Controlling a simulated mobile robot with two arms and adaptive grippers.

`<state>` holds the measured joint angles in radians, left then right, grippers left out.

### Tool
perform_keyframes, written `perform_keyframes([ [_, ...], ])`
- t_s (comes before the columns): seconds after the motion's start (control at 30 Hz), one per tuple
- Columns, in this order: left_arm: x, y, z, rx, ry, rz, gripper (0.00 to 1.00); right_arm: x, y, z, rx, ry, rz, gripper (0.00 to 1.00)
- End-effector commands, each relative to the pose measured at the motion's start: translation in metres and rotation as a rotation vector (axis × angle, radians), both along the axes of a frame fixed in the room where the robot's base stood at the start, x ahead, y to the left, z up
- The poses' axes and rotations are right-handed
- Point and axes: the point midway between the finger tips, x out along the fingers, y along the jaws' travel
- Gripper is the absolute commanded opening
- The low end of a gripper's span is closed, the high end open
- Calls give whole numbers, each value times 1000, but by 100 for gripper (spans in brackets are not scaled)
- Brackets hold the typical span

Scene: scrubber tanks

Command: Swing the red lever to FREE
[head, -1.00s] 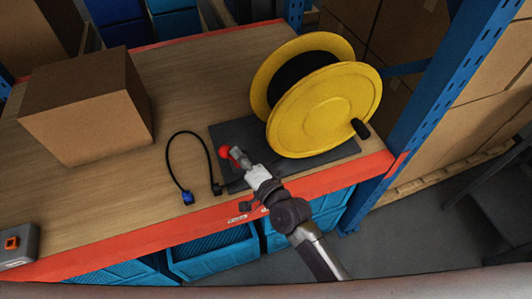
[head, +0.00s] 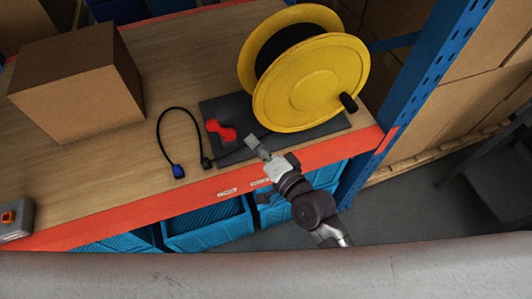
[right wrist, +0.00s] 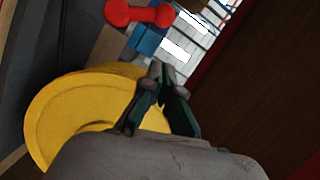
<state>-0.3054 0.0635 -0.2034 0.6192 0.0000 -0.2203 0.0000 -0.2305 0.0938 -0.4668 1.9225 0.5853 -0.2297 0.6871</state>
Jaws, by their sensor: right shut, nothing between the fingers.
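The red lever (head: 221,130) stands on the dark base plate (head: 215,108) beside the yellow cable reel (head: 310,88). The lever also shows at the top of the right wrist view (right wrist: 138,14), with the reel (right wrist: 75,108) below it. My right gripper (head: 253,143) is shut and empty, to the right of the lever and nearer the shelf's front edge, apart from it. Its fingers show in the right wrist view (right wrist: 160,72). No FREE marking is readable. My left gripper is not in view.
A black cable with a blue plug (head: 178,171) lies left of the plate. A cardboard box (head: 75,90) stands at the left, and a grey box with an orange switch (head: 15,220) at the front left. A blue rack upright (head: 410,95) rises at the right. Blue crates (head: 205,228) sit below.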

Motion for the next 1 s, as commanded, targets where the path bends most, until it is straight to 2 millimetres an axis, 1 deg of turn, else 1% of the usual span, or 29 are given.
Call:
perform_keyframes([
  [0.03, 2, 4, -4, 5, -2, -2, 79, -8, -5, -1, -1, 1, 0, 0],
  [0.1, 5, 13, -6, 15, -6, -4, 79, -16, -11, 0, -1, 1, 0, 0],
  [0.2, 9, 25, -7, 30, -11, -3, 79, -24, -17, 2, 0, 1, -1, 0],
  [0.27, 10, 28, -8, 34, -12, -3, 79, -27, -19, 3, -1, -1, -1, 0],
  [0.37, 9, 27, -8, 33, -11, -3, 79, -29, -20, 4, 0, 0, -1, 0],
  [0.6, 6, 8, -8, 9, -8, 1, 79, -29, -20, 4, -1, -1, -1, 0],
  [0.87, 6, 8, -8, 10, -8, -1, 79, -28, -20, 4, -1, -1, -1, 0],
  [0.97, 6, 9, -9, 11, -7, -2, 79, -27, -21, -6, -22, 7, -4, 0],
  [1.0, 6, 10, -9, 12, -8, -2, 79, -27, -23, -18, -46, 17, -7, 0],
])
